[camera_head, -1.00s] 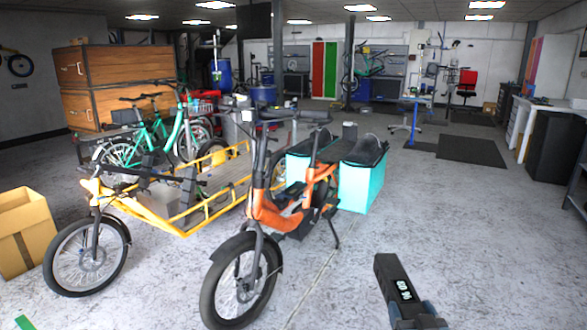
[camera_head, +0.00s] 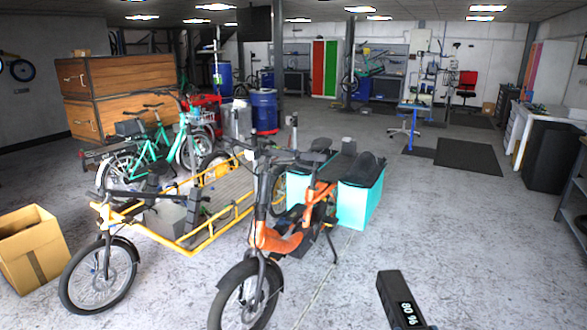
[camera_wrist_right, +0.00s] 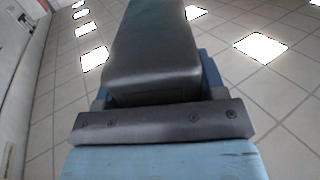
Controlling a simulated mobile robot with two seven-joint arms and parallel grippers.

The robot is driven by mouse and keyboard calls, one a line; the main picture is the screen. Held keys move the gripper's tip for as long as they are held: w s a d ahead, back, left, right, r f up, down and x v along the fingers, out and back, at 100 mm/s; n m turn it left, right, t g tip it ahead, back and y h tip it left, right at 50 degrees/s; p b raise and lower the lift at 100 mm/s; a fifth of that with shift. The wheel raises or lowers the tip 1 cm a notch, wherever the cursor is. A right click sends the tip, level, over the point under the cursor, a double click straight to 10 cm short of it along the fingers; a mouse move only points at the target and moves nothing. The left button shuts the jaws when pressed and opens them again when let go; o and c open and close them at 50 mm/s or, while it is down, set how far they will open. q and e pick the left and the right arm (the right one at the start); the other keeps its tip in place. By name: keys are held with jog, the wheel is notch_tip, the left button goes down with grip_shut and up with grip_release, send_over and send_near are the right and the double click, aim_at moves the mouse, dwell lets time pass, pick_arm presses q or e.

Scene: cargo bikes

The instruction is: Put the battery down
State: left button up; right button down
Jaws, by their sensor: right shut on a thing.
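The battery (camera_head: 398,296) is a dark oblong block with a white "80 %" display, held up at the lower right of the head view. In the right wrist view the battery (camera_wrist_right: 153,45) is a black block reaching away from the camera. My right gripper (camera_wrist_right: 155,88) is shut on it, with blue fingers on both sides of its near end. In the head view that gripper is almost wholly below the bottom edge. An orange cargo bike (camera_head: 285,238) with turquoise side bags (camera_head: 362,203) stands in front, left of the battery. My left gripper is not in view.
A yellow cargo bike (camera_head: 205,245) and a cardboard box (camera_head: 32,255) stand on the left. Wooden crates (camera_head: 128,82) and a blue drum (camera_head: 264,110) are behind. A workbench (camera_head: 545,118) lines the right wall. The floor (camera_head: 460,230) right of the orange bike is clear.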

jog(key=r+p, duration=0.2)
jog(key=s+r+p, duration=0.1)
jog(key=r+p, duration=0.1)
jog(key=r, duration=0.1)
jog(key=s+r+p, duration=0.1)
jog(key=r+p, duration=0.1)
jog(key=r, duration=0.1)
jog(key=shift+s+d+r+p, duration=0.2)
jog(key=shift+p, duration=0.2)
pick_arm(q)
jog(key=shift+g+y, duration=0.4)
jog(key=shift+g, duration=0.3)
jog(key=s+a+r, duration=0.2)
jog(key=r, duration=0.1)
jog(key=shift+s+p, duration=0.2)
jog(key=shift+p, duration=0.2)
pick_arm(e)
jog(key=shift+s+r, duration=0.2)
jog(key=shift+r, duration=0.15)
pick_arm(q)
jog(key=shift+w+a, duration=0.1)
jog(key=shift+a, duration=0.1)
pick_arm(e)
jog(key=shift+w+a, duration=0.1)
jog(key=shift+a, duration=0.05)
